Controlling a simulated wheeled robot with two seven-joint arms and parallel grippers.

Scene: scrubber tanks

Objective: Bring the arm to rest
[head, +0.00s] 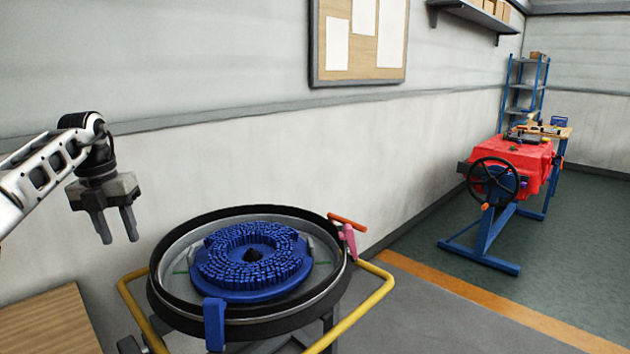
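My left gripper (119,226) comes in from the left and hangs with its fingers pointing down. Its two fingers are apart with nothing between them, so it is open and empty. It is up and to the left of a round black-rimmed tub (160,293), not touching it. A blue round brush (222,289) with a ring of bristles and a dark centre lies flat inside the tub. My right gripper is not in the view.
The tub sits in a yellow tube frame (362,312), with an orange handle (347,220) and a pink part (348,240) at its right rim. A wooden top (45,325) is at lower left. A red machine (515,160) on blue legs stands far right; floor between is clear.

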